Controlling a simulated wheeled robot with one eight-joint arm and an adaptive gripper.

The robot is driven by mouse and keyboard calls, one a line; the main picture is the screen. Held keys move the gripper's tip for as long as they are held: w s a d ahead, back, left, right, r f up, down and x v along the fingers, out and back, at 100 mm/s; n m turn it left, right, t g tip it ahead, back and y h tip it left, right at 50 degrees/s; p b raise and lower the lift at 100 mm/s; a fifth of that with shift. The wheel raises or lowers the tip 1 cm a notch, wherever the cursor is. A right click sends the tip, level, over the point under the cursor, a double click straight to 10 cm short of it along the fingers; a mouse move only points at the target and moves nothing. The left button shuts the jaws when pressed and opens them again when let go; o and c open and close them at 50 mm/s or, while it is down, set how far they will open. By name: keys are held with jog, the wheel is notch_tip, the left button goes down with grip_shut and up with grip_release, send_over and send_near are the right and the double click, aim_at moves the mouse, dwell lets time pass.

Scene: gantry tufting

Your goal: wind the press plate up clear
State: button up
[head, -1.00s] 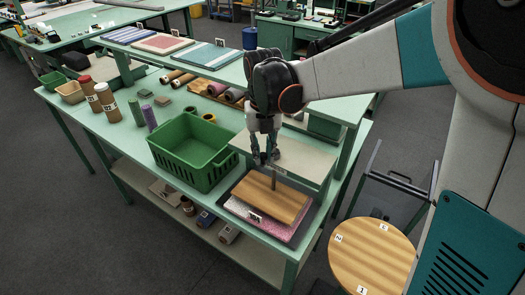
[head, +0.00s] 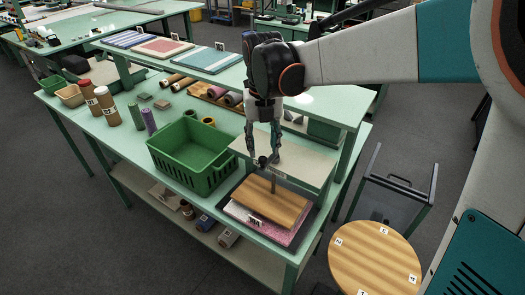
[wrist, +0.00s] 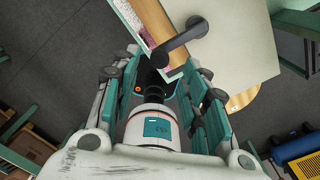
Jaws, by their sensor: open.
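The press plate is a wooden board (head: 280,205) lying over a pink and white piece (head: 240,212) in a dark tray; a grey spindle (head: 274,184) rises from it. A pale beam (head: 285,155) stands above. A dark crank handle shows in the wrist view (wrist: 182,38), with its round knob toward my gripper. My gripper (head: 263,157) points down over the press, fingers open, with the knob close to the fingertips. In the wrist view the fingers (wrist: 165,78) stand wide apart on either side. I cannot tell whether they touch the knob.
A green crate (head: 190,155) stands left of the press. An upper shelf (head: 225,62) with mats runs behind it. A round wooden stool (head: 375,262) and a dark-framed cart (head: 395,195) stand at the right. Dark floor lies free in front of the bench.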

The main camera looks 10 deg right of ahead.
notch_tip(320, 180, up, 8)
jog(key=shift+f, duration=0.1)
